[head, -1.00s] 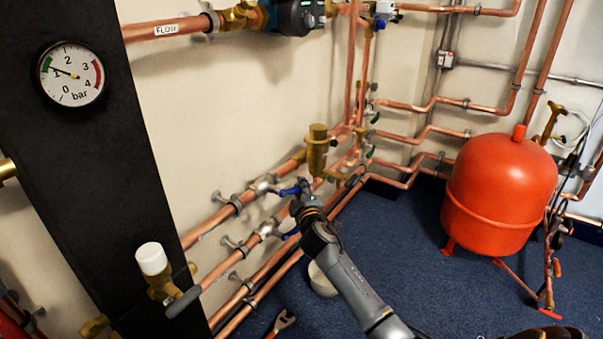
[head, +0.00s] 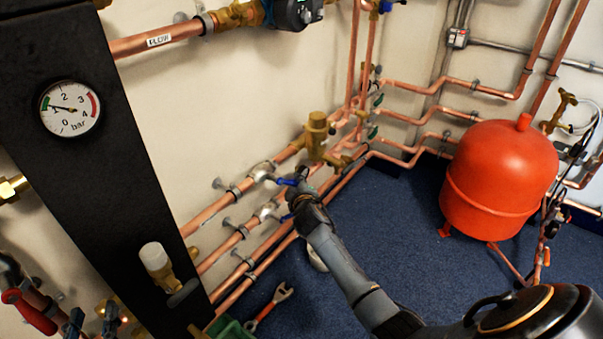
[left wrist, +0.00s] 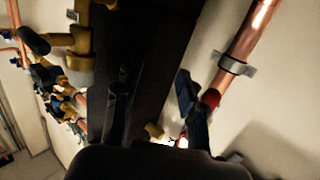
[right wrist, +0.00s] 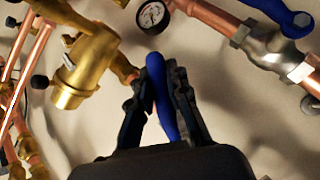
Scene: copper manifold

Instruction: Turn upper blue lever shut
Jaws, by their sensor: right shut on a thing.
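The upper blue lever (head: 286,182) is on a valve on the upper copper pipe in the head view. My right gripper (head: 299,184) is at its free end. In the right wrist view the blue lever (right wrist: 158,85) stands between the fingers of my right gripper (right wrist: 158,88), which are shut on it. A second, lower blue lever (head: 287,216) is just below in the head view; a blue lever also shows at the upper right of the right wrist view (right wrist: 277,16). My left gripper (left wrist: 155,95) shows two spread fingers with nothing between them, before a dark column.
A brass fitting (head: 316,135) stands just right of the upper lever. A black column (head: 85,190) with a pressure gauge (head: 70,108) is at the left. A red tank (head: 498,180) stands at the right. A wrench (head: 268,306) lies on the blue floor.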

